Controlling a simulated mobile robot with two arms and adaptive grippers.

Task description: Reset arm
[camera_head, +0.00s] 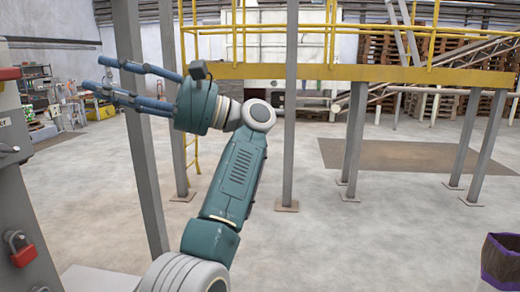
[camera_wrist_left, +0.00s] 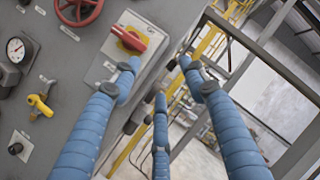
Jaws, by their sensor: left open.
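My left gripper (camera_head: 108,82) is raised at the upper left of the head view, with its blue fingers pointing left and spread apart. In the left wrist view my left gripper (camera_wrist_left: 155,75) has nothing between its fingers. One fingertip overlaps the edge of a grey control panel (camera_wrist_left: 75,80) near a red handle on a yellow disc (camera_wrist_left: 132,40); I cannot tell whether they touch. My left arm reaches up from the bottom of the head view. My right gripper is in neither view.
The wrist view shows a red valve wheel (camera_wrist_left: 78,8), a gauge (camera_wrist_left: 18,48) and a yellow valve (camera_wrist_left: 41,106). A grey post (camera_head: 140,120) stands behind my gripper. A red padlock (camera_head: 20,247) hangs at left. A dark bin (camera_head: 502,262) stands lower right. Central floor is clear.

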